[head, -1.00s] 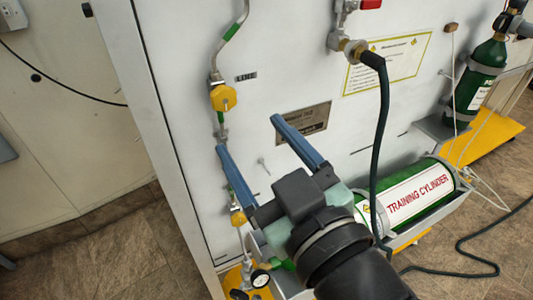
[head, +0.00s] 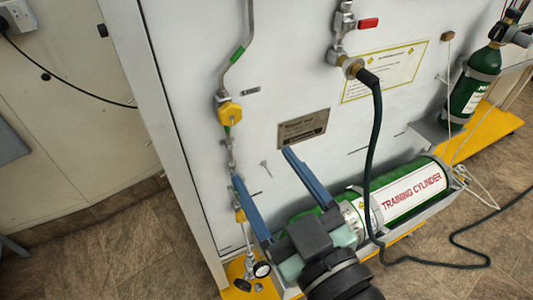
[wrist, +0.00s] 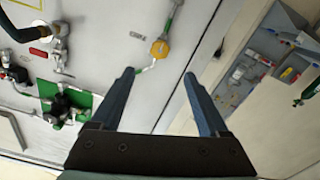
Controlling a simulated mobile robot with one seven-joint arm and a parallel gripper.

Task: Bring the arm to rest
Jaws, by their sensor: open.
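My gripper (head: 262,172) is open, with its two blue fingers apart and nothing between them. In the head view it is in front of the lower part of the white panel (head: 280,80), left of the green training cylinder (head: 413,195). In the wrist view my gripper (wrist: 160,92) points toward the panel, with the yellow valve knob (wrist: 160,49) beyond the gap between the fingers. The fingers appear to touch nothing. My wrist hides part of the cylinder's near end and its cradle.
A dark hose (head: 371,150) hangs from the fitting by the red-handled valve (head: 368,23) and runs onto the floor. A pipe with the yellow knob (head: 229,113) and a gauge (head: 262,269) is at left. A second green cylinder (head: 472,88) stands at right.

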